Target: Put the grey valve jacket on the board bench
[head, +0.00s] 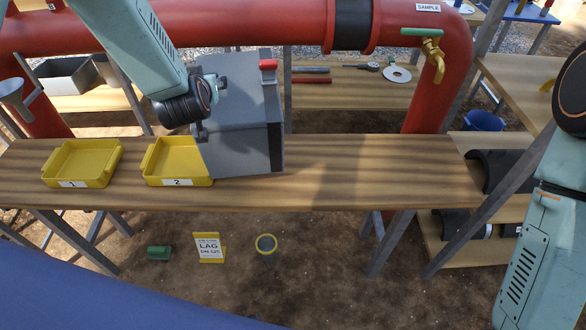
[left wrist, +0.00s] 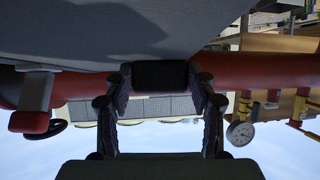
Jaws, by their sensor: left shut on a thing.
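The grey valve jacket (head: 245,135) is a large boxy grey cover over the board bench (head: 400,180), a long wooden plank. Its lower left side overlaps the right edge of tray 2 in the head view; I cannot tell whether it touches the bench or tray. My left gripper (head: 218,85) is shut on the jacket at its upper left. In the left wrist view the fingers (left wrist: 160,78) close on a dark grip piece against the grey jacket (left wrist: 110,30). My right arm shows at the right edge of the head view, but its gripper is out of frame.
Yellow tray 1 (head: 82,163) and yellow tray 2 (head: 178,160) stand on the bench's left part. The bench right of the jacket is bare. A red pipe (head: 250,32) with a brass tap (head: 432,58) runs behind. A LAG sign (head: 209,247) stands on the ground in front.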

